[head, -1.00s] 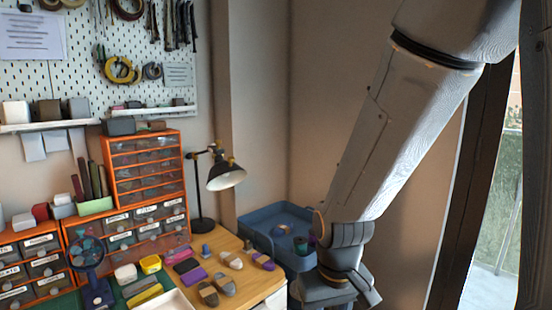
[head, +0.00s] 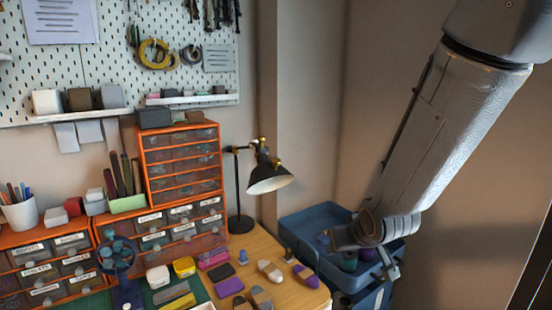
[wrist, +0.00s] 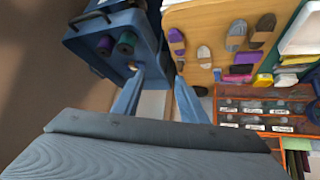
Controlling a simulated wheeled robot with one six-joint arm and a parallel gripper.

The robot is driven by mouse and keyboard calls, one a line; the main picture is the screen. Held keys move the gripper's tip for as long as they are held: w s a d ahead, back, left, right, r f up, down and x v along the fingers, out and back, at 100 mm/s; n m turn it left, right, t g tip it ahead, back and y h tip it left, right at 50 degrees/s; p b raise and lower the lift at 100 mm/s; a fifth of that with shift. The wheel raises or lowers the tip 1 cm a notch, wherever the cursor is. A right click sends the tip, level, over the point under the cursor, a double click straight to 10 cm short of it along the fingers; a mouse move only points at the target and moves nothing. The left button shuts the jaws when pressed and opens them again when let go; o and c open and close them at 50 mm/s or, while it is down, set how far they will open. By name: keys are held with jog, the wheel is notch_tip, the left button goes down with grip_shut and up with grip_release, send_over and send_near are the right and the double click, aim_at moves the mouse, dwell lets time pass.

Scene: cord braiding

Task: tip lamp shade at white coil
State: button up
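The desk lamp has a black shade (head: 268,182) with a pale inside, tilted down to the right on a dark stand at the back of the wooden table. I cannot make out the lamp in the wrist view. The palest coil is a whitish-grey cord bundle (head: 270,271) with a tan band, lying on the table in front of the lamp; it likely shows in the wrist view (wrist: 204,55). My gripper (wrist: 160,88) is open and empty, its two blue fingers apart. In the head view it is over the blue tray, right of the lamp and apart from it.
The blue tray (head: 300,222) holds dark green and purple spools. Purple (head: 305,275), grey and dark bundles lie near the pale one. Orange drawer cabinets (head: 147,205) stand left of the lamp, with a small blue fan (head: 118,255) in front. A wall corner is behind.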

jog(key=w+a+r+n+t+y+p, duration=0.2)
jog(key=w+a+r+t+y, duration=0.25)
jog(key=w+a+r, duration=0.4)
jog(key=n+t+y, duration=0.2)
jog(key=t+y, duration=0.1)
jog(key=y, duration=0.1)
send_near(279, 164)
jog(key=x, duration=0.4)
jog(key=shift+g, duration=0.25)
jog(key=p+x, duration=0.3)
jog(key=x, duration=0.4)
jog(key=shift+w, duration=0.15)
jog(key=shift+c, duration=0.2)
grip_shut()
